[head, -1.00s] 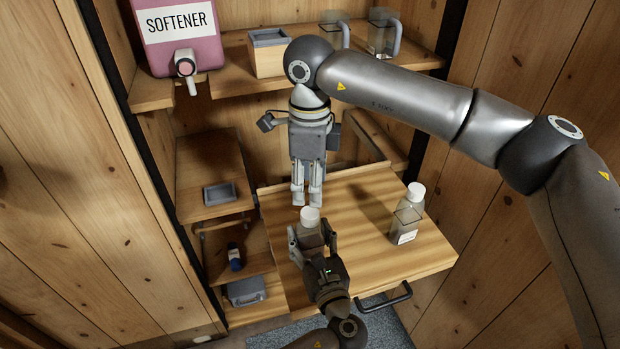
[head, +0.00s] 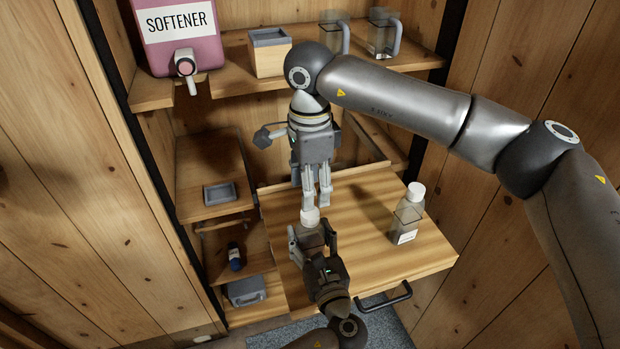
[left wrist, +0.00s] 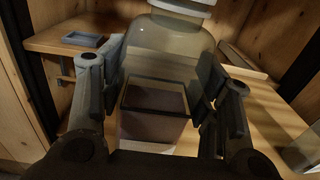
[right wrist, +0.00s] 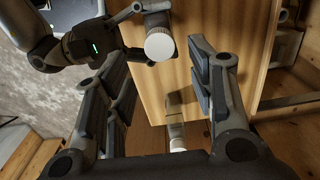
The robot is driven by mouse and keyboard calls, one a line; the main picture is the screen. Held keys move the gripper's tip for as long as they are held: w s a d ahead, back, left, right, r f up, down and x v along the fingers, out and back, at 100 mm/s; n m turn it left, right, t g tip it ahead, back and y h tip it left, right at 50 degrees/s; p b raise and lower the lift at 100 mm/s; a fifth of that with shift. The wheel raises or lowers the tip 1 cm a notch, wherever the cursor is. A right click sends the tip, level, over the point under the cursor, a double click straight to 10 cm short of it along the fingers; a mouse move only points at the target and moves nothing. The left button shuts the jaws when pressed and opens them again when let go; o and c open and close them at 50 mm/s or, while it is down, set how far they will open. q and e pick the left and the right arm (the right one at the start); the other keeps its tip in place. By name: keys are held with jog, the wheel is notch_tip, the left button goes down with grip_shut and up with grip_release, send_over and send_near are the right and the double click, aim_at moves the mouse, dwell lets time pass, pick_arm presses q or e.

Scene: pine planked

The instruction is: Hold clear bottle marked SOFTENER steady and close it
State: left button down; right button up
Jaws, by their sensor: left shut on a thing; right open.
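A clear bottle (head: 311,236) with a white cap (head: 310,216) stands upright above the pine board. My left gripper (head: 311,242) is shut around its body from the front. In the left wrist view the bottle (left wrist: 165,60) fills the space between the fingers, with the cap (left wrist: 185,6) cut off at the top. I cannot read its label. My right gripper (head: 317,198) points down, open and empty, just behind and above the cap. In the right wrist view the cap (right wrist: 159,46) lies beyond the open fingers. I cannot tell how tight the cap is.
A second capped bottle (head: 409,218) with a label stands on the board's (head: 365,255) right side. A pink SOFTENER dispenser (head: 180,35), a wooden box (head: 270,55) and two clear mugs (head: 383,35) stand on the shelf behind. A grey tray (head: 220,193) sits at left.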

aim_at(310, 212)
notch_tip(310, 212, down, 7)
jog(key=shift+r, duration=0.1)
jog(key=shift+c, duration=0.2)
jog(key=c, duration=1)
jog(key=m, duration=0.6)
jog(key=shift+c, duration=0.2)
jog(key=m, duration=0.6)
jog(key=o, duration=1.2)
